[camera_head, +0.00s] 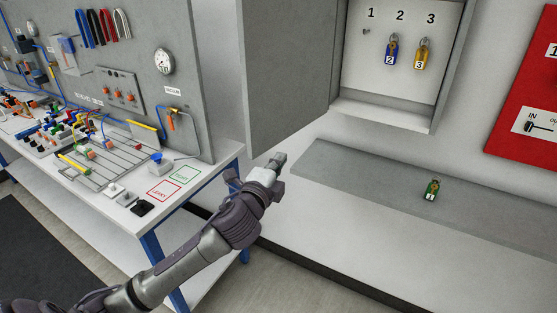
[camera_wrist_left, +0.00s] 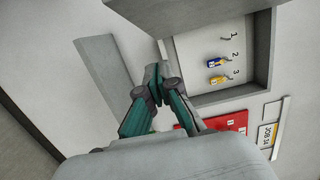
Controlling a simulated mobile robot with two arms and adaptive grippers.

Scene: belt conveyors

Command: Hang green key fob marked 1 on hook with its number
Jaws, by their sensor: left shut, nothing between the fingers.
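The green key fob (camera_head: 432,190) marked 1 lies on the grey shelf (camera_head: 350,174) below the cabinet. In the open cabinet (camera_head: 385,108) the hook under number 1 (camera_head: 367,31) is empty. It also shows in the left wrist view (camera_wrist_left: 226,39). A blue fob (camera_head: 391,52) marked 2 and a yellow fob (camera_head: 423,53) marked 3 hang under their numbers. My left gripper (camera_head: 279,160) is shut and empty, left of the shelf and well away from the green fob. In the left wrist view its fingertips (camera_wrist_left: 155,80) meet. My right gripper is not in view.
The cabinet door (camera_head: 288,70) stands open on the left, above my left gripper. A workbench (camera_head: 130,205) with pneumatic parts stands at the left. A red board (camera_head: 530,95) is on the wall at the right. The shelf around the fob is clear.

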